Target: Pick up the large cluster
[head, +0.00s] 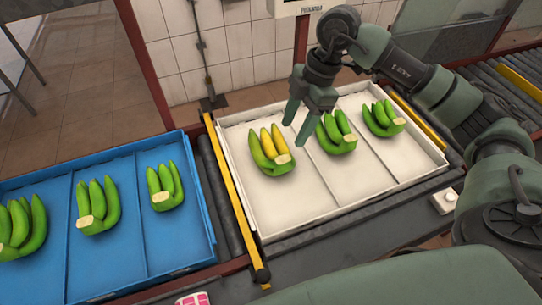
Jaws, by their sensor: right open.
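Banana clusters lie in two trays, and I cannot tell for sure which one is the large cluster. In the white tray (300,200) are a green-and-yellow cluster (268,160), a green cluster (340,145) in the middle and a green cluster (384,127) at the right. In the blue tray (178,262) are green clusters at the left (38,222), middle (110,205) and right (178,182). My right gripper (297,130) is open and empty, pointing down above the white tray, between its left and middle clusters. My left gripper is out of view.
A yellow rail (228,190) runs between the two trays, and another stands right of the white tray. Low dividers split both trays into compartments. A tiled wall (235,50) and a red post stand behind. The front half of the white tray is bare.

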